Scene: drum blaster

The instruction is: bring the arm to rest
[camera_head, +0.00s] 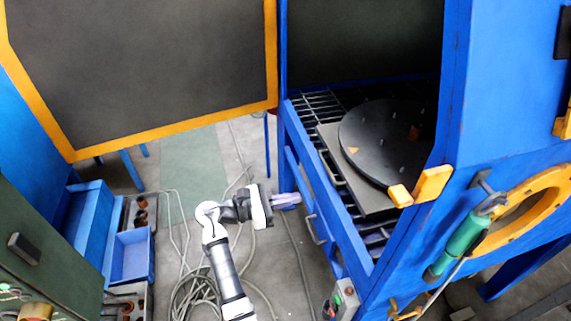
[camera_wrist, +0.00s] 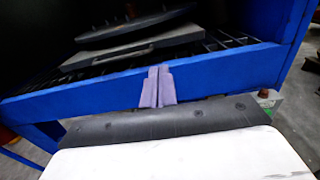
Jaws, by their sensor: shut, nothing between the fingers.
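My gripper (camera_head: 286,200) is in the lower middle of the head view, at the end of my white and black arm. Its purple-grey fingers point right, toward the blue blaster cabinet (camera_head: 308,183). In the wrist view the two fingers (camera_wrist: 157,86) are together with nothing between them. They show in front of the cabinet's blue front rail (camera_wrist: 90,98). I cannot tell whether they touch it.
The cabinet door (camera_head: 140,65), dark with a yellow frame, stands open at the upper left. A black turntable (camera_head: 385,140) sits inside on a grey plate (camera_head: 335,150). Blue bins (camera_head: 130,255) stand at the left. Hoses (camera_head: 200,290) lie coiled on the floor by my arm.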

